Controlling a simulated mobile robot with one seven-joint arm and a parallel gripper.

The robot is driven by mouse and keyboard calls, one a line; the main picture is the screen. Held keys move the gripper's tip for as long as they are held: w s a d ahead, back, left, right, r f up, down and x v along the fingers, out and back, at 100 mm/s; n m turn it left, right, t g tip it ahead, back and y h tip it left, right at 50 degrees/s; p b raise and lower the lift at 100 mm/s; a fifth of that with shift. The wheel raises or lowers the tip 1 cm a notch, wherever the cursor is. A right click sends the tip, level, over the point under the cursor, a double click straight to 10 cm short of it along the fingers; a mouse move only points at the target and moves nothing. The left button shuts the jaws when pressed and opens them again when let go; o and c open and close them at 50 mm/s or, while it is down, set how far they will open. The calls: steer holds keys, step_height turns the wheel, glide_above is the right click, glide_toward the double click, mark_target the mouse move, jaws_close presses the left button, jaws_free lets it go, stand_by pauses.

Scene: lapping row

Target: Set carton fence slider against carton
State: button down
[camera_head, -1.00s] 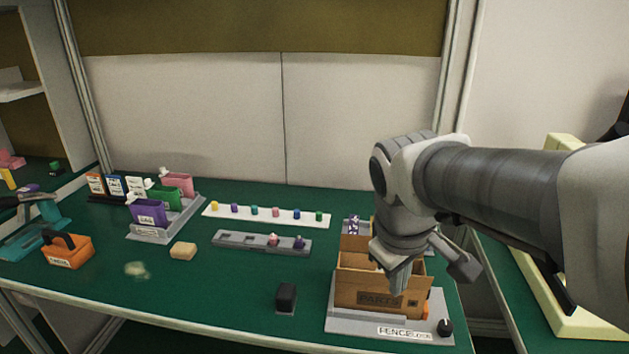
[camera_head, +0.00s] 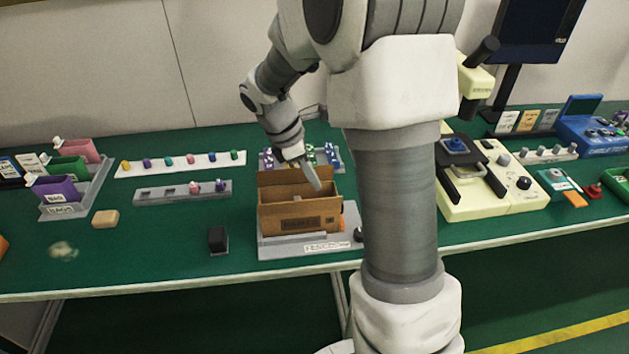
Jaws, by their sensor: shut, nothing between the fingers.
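The brown open carton (camera_head: 300,222) stands upright on the grey fence base (camera_head: 280,247), which has a white label on its front edge. A black knob (camera_head: 358,235) sits at the base's right end, partly beside my arm. A small orange part (camera_head: 341,222) shows at the carton's right side; I cannot tell whether it belongs to the slider. The slider itself is not clearly made out, and its gap to the carton cannot be judged. My gripper (camera_head: 312,181) is shut and empty, pointing down above the carton's opening or its back side.
A rack with green and white items (camera_head: 325,153) stands behind the carton. A black block (camera_head: 218,239) and a grey strip with pegs (camera_head: 182,192) lie to the left. A cream machine (camera_head: 490,190) stands right. My arm hides the bench between.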

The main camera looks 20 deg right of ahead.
steer(key=b+x, duration=0.2)
steer(key=x, duration=0.6)
steer(key=shift+s+d+f, duration=0.1)
steer(key=shift+f, duration=0.25)
steer(key=shift+s+d+r+p, duration=0.15)
steer(key=shift+d+p, duration=0.25)
steer(key=shift+p, duration=0.1)
steer(key=shift+d, duration=0.1)
